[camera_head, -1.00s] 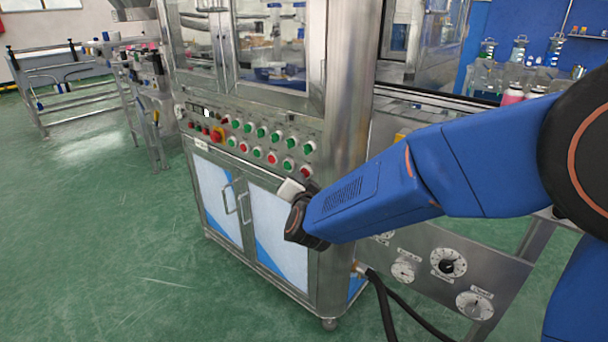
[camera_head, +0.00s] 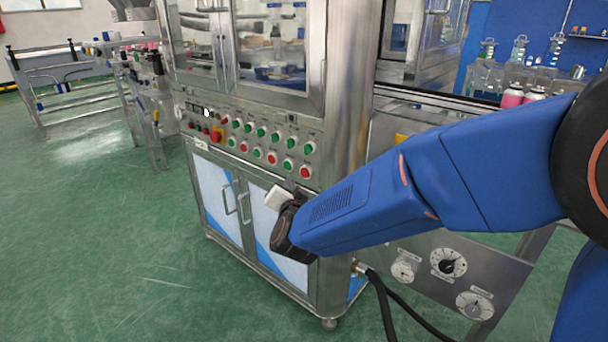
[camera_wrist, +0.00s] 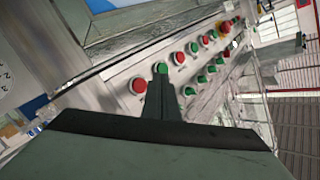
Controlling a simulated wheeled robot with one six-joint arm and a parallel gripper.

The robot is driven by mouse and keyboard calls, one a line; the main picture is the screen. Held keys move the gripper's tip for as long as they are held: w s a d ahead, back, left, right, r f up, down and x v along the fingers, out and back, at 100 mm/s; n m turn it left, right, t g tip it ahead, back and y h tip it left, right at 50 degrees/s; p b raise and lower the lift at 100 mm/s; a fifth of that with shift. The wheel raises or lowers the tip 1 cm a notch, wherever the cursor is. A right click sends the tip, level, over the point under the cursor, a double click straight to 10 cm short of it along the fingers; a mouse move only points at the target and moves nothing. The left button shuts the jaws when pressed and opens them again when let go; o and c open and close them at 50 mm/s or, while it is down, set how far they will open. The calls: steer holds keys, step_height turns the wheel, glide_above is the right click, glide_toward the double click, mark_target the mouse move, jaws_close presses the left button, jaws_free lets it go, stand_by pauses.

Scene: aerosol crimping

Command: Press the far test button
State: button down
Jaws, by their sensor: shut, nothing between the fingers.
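Two rows of red and green round buttons run along the sloped steel control panel (camera_head: 252,134) of the machine. I cannot read which one is the far test button. In the wrist view my gripper (camera_wrist: 159,82) is shut and empty, its narrow dark tip pointing at the panel. A green button (camera_wrist: 161,68) shows just beyond the tip, with a red button (camera_wrist: 137,86) left of it and another green button (camera_wrist: 190,91) to the right. Contact cannot be made out.
A larger red emergency-stop knob (camera_head: 216,135) sits towards the panel's left end. Cabinet doors with handles (camera_head: 243,206) are below the panel. A side plate with dials (camera_head: 448,263) and a black hose (camera_head: 382,300) are to the right. Green floor is free at left.

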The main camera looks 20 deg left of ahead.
steer(key=shift+s+a, duration=0.35)
steer(key=shift+s, duration=0.45)
steer(key=w+d+r+n+g, duration=0.2)
steer(key=d+r, duration=0.2)
steer(key=d, duration=0.9)
steer(key=s+d+n+g, duration=0.1)
steer(key=s+d+g, duration=0.3)
steer(key=d, duration=1.2)
steer(key=s+d+f+g+h, duration=0.2)
steer(key=s+d+f+h, duration=0.1)
steer(key=s+d, duration=0.9)
steer(key=s+d+f+g+h, duration=0.2)
steer(key=s+d+f+h, duration=0.1)
steer(key=s+d, duration=1)
steer(key=shift+s+d+f, duration=0.2)
steer(key=shift+d+f, duration=0.1)
steer(key=shift+d, duration=0.15)
